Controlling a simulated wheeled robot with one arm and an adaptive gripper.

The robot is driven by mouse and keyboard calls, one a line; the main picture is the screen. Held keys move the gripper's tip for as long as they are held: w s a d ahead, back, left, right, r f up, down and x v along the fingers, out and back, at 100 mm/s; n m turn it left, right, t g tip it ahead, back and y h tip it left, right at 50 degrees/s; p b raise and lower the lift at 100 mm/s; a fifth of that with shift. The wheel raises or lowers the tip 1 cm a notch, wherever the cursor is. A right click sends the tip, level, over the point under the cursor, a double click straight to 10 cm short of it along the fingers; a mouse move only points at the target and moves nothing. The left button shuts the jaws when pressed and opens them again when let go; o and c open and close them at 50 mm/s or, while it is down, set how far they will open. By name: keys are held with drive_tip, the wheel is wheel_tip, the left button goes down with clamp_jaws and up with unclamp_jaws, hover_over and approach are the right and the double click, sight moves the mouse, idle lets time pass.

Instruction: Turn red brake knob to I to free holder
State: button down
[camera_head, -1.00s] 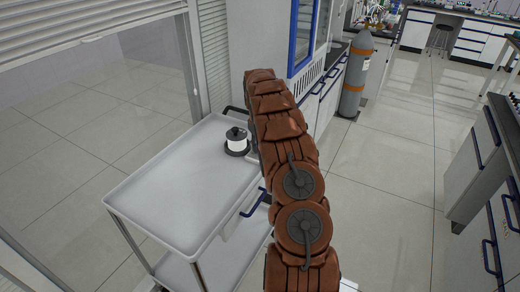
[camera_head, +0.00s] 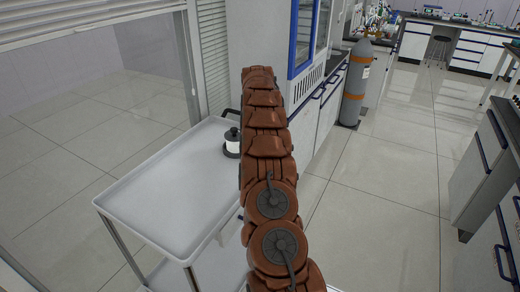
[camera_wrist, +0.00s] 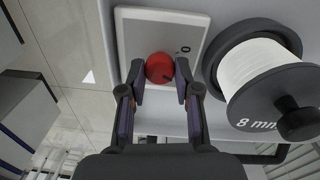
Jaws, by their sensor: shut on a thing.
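The red knob (camera_wrist: 159,67) is round and sits on a pale panel (camera_wrist: 130,30), with a "0" mark to its right; I cannot make out an "I" mark. My gripper (camera_wrist: 160,75) is shut on the red knob, one finger at its left and one at its right. A dark spool holder (camera_wrist: 215,60) carrying a white roll (camera_wrist: 257,68) marked "8 mm" stands right of the knob. In the head view, the white roll (camera_head: 232,145) is at the trolley's far end, and my arm hides the knob and gripper.
A grey gas cylinder (camera_head: 355,85) stands farther back beside a cabinet (camera_head: 318,120). A lab bench (camera_head: 480,170) stands at right. The tiled floor (camera_head: 400,180) between is clear.

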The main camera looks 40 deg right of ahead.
drive_tip(key=shift+r+m, duration=0.1)
drive_tip(key=shift+m, duration=0.3)
drive_tip(key=c, duration=0.8)
unclamp_jaws()
